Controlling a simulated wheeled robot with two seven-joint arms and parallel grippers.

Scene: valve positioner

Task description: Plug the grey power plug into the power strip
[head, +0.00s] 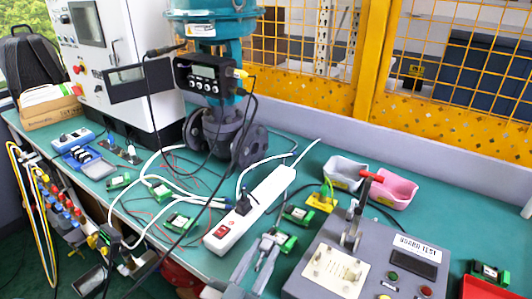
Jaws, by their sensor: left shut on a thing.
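The white power strip (268,197) lies diagonally on the green bench, its red switch (222,231) at the near end. A dark plug (243,206) with a black cable sits in it near the switch. My left gripper (270,239) reaches up from the bottom edge, right of the strip's near end and apart from its sockets. It is shut on a small grey piece, apparently the grey power plug, mostly hidden by the fingers. The plug's pins and exact tilt cannot be made out. My right gripper is not in view.
A grey test box (400,255) with a red-handled lever stands close on the right. Small green boards (180,222) and white cables lie left of the strip. A valve with a positioner (204,77) stands behind. Grey and pink bins (388,189) sit at the back right.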

